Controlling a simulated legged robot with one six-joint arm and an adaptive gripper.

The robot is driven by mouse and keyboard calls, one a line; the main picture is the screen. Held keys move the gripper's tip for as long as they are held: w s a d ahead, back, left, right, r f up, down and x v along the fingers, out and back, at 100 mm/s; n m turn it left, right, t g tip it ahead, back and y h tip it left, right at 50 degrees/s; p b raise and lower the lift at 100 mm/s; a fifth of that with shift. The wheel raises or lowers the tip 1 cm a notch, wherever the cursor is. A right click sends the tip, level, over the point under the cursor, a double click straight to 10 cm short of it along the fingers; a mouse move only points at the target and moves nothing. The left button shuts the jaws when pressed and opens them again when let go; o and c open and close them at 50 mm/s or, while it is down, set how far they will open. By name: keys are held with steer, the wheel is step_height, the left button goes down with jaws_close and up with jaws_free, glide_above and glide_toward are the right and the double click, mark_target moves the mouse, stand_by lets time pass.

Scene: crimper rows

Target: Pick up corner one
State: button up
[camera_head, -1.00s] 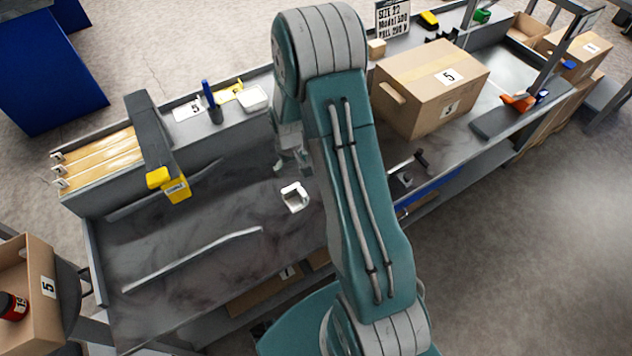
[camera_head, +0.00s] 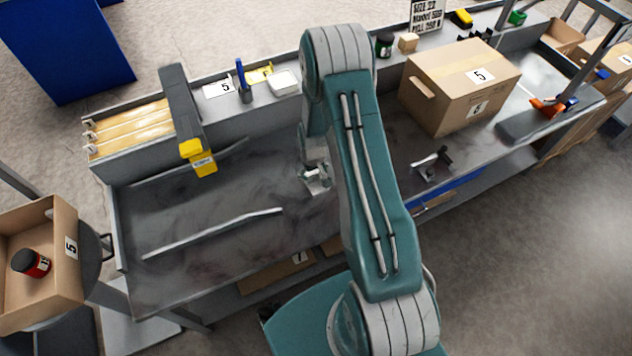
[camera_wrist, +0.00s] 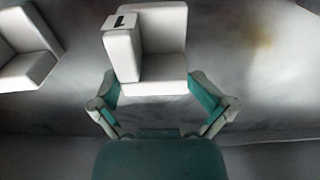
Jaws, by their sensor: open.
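A white L-shaped corner piece (camera_wrist: 163,68) stands on the grey bench top in the wrist view. A label with a dark mark like a 1 is on its top. My gripper (camera_wrist: 155,88) is open, with its teal and grey fingers on either side of the near end of this piece. It is not clear whether they touch it. A second white corner piece (camera_wrist: 22,62) shows at the left edge of the wrist view, cut off by the frame. In the head view, my gripper (camera_head: 314,168) is low over the bench, partly hiding the white corner piece (camera_head: 318,184).
The bench (camera_head: 235,185) has a grey strip (camera_head: 215,233) lying on its left half. A cardboard box (camera_head: 455,85) marked 5 and a small dark metal tool (camera_head: 433,163) are at the right.

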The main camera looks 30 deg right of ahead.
mark_target(314, 188)
steer(key=shift+s+d+f, duration=0.3)
steer(key=shift+s+f, duration=0.05)
steer(key=shift+f, duration=0.05)
steer(key=c, duration=0.3)
steer(key=shift+r, duration=0.1)
steer(key=shift+r, duration=0.25)
step_height(314, 188, up, 3)
steer(key=shift+w+d+f, duration=0.1)
steer(key=shift+w+f, duration=0.05)
steer(key=shift+f, duration=0.05)
steer(key=c, duration=0.5)
steer(key=r, duration=0.1)
steer(key=s+a+r, duration=0.1)
steer(key=s+r, duration=0.1)
steer(key=shift+a+r, duration=0.1)
steer(key=shift+a, duration=0.2)
jaws_close()
steer(key=s+a+r, duration=0.6)
steer(key=s+a, duration=0.1)
steer(key=s, duration=0.2)
steer(key=shift+r, duration=0.35)
